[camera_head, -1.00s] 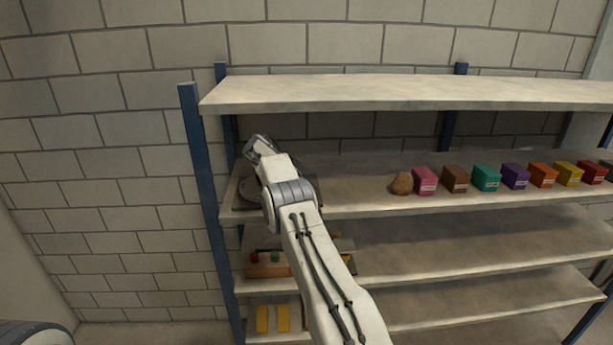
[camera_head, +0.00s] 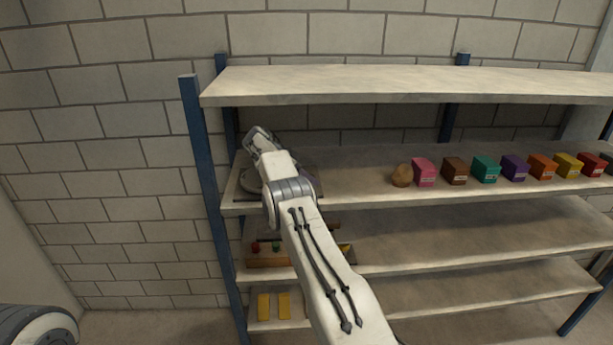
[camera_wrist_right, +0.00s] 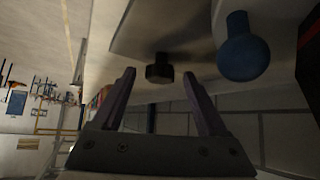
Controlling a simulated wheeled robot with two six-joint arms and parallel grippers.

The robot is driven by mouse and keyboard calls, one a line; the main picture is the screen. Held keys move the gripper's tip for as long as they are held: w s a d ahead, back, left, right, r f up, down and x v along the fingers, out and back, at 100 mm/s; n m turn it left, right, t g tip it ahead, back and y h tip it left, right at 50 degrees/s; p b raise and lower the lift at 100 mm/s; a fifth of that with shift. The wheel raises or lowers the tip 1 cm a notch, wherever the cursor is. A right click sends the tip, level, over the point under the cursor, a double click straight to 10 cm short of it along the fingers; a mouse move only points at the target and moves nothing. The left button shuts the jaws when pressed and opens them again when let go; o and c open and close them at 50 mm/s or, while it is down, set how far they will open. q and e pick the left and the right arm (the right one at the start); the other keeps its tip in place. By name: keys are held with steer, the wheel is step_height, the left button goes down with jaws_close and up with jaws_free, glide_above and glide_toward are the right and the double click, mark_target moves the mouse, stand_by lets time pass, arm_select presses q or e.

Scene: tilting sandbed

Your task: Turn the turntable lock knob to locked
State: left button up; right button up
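A blue rounded knob (camera_wrist_right: 243,50) is to the right, outside the fingers. I cannot tell for sure which is the lock knob, or its setting. My left gripper is out of view.
The top shelf board (camera_head: 400,84) runs above my right wrist, and a blue post (camera_head: 200,170) stands at its left. A brown lump (camera_head: 402,176) and several coloured boxes (camera_head: 486,168) line the shelf's right. Small red and green items lie on the shelf below.

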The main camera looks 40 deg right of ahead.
steer(key=shift+r, duration=0.1)
steer(key=shift+w+a+r+b, duration=0.1)
steer(key=shift+a+r+b, duration=0.15)
steer(key=shift+b, duration=0.2)
steer(key=b+v, duration=0.2)
steer(key=v, duration=0.2)
steer(key=shift+a+r, duration=0.15)
steer(key=shift+a, duration=0.2)
steer(key=p+v, duration=0.1)
steer(key=v, duration=0.4)
steer(key=shift+d, duration=0.1)
